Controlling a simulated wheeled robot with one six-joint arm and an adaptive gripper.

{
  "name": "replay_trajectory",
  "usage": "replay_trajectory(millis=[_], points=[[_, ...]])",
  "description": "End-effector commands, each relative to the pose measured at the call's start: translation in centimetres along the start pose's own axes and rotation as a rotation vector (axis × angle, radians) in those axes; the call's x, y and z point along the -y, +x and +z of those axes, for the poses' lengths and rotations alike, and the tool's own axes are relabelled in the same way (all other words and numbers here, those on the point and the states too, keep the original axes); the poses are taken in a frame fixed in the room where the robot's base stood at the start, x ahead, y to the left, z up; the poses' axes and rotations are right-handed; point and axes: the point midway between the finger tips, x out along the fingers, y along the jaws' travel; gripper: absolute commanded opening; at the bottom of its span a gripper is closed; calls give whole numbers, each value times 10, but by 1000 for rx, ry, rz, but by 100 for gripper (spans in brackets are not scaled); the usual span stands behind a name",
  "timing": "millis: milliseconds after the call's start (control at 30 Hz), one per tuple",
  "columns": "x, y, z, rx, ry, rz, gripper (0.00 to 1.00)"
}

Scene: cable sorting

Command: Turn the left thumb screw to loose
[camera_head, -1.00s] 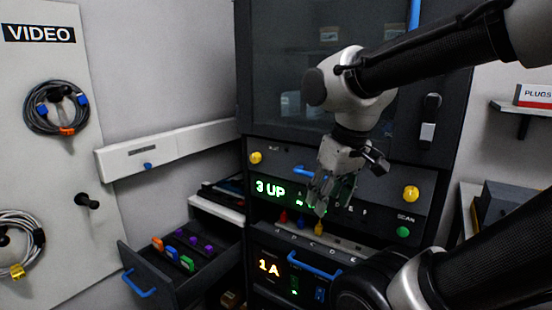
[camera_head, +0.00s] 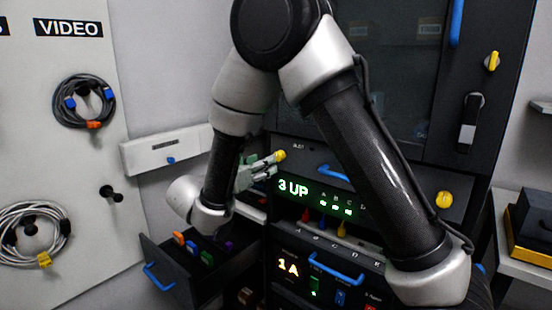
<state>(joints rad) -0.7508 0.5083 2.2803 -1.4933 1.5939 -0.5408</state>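The left thumb screw (camera_head: 280,156) is a yellow knob at the upper left corner of the dark rack panel. My gripper (camera_head: 267,165) is right beside it on its left, with its pale fingers pointing right at the knob. The fingertips look very close to the knob. I cannot tell whether they touch or grip it, or how far apart they are.
An open drawer (camera_head: 172,258) with coloured plugs juts out below my wrist. A white wall rail (camera_head: 150,154) is to the left. My arm hides part of the rack.

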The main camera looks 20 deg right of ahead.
Motion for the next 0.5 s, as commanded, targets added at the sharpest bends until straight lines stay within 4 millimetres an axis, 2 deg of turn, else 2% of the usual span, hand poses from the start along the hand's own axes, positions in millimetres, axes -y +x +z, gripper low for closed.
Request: replay_trajectory(millis=[300,500], points=[[1,51,2,6,-9,-3,49],[1,72,2,6,-8,-2,49]])
